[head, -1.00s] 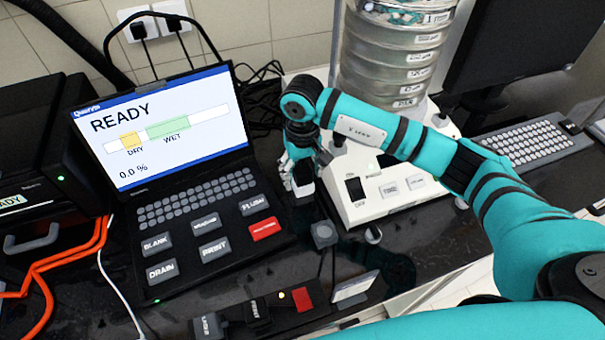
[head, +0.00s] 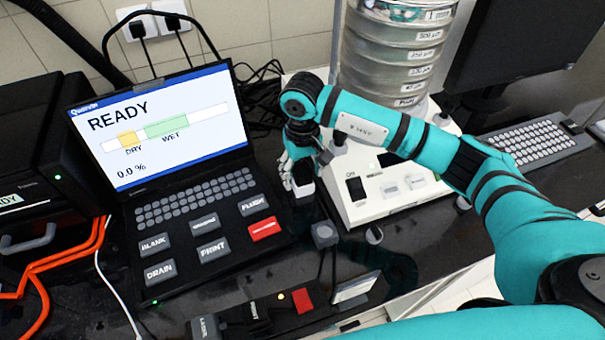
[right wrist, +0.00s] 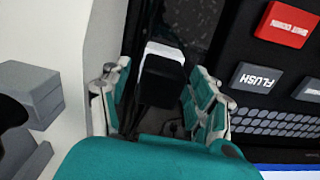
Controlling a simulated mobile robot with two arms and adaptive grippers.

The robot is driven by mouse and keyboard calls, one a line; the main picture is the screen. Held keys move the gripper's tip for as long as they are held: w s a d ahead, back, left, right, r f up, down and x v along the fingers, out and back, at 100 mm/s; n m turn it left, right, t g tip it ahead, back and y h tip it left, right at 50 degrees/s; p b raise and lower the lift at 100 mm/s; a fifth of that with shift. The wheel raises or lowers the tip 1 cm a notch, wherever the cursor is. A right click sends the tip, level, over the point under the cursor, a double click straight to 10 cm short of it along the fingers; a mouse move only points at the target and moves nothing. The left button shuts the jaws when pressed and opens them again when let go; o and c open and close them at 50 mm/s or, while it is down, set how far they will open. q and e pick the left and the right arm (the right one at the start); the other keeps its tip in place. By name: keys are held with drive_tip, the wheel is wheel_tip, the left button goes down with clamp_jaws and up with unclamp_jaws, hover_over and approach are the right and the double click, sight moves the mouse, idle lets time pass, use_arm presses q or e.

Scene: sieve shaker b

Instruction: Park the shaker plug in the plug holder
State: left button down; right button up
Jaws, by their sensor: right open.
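My right gripper (head: 302,181) is low beside the left side of the white sieve shaker (head: 375,205). In the right wrist view its fingers (right wrist: 160,98) are apart, one on each side of a small black block with a white end (right wrist: 162,75), which looks like the shaker plug. Its tip also shows at the gripper in the head view (head: 304,189). I cannot tell whether the fingers touch it. A small grey block (head: 324,235) on the counter in front may be the plug holder; I cannot be sure. My left gripper is out of view.
A laptop (head: 190,175) reading READY stands close to the left of my right gripper. A dark box with buttons (head: 265,315) and a small upright plate (head: 355,290) are at the front. A monitor (head: 530,45) and keyboard (head: 535,145) are at right. The dark counter between is narrow.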

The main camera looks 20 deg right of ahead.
sight(302, 168)
idle(0.4)
clamp_jaws()
drive_tip(key=shift+r, duration=0.1)
drive_tip(key=shift+w+r, duration=0.15)
drive_tip(key=shift+r, duration=0.9)
drive_tip(key=shift+r+p, duration=0.5)
drive_tip(key=shift+r, duration=1.35)
